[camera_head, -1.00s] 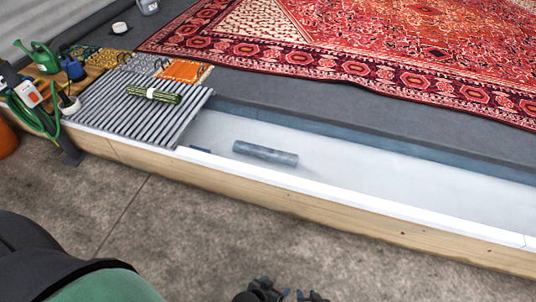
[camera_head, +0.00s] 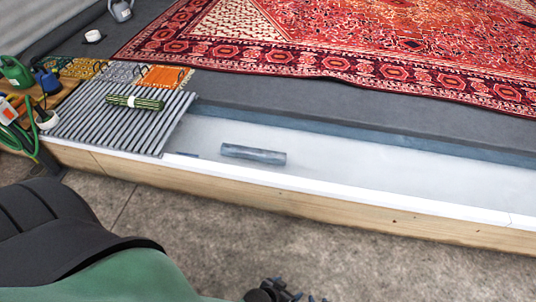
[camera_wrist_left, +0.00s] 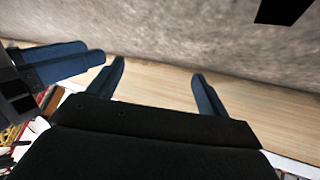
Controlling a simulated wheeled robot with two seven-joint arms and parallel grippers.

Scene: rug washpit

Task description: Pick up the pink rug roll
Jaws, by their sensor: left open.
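I see no pink rug roll in either view. A green striped roll (camera_head: 120,101) with a pale band lies on the grey slatted rack (camera_head: 75,138) at the left. A blue-grey roll (camera_head: 253,154) lies on the pale pit floor (camera_head: 350,165). In the left wrist view my left gripper (camera_wrist_left: 158,68) is open and empty, its two blue fingers apart beside the wooden edge. Blue fingers at the left of that view look like my right gripper (camera_wrist_left: 75,60); their gap is unclear. A dark gripper part shows at the head view's bottom edge.
A wooden curb (camera_head: 300,212) with a white top edges the pit. A large red patterned rug (camera_head: 350,50) lies behind it. Small mats, including an orange one (camera_head: 165,77), lie behind the rack. Green and blue cans and a hose crowd the left. Concrete floor in front is clear.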

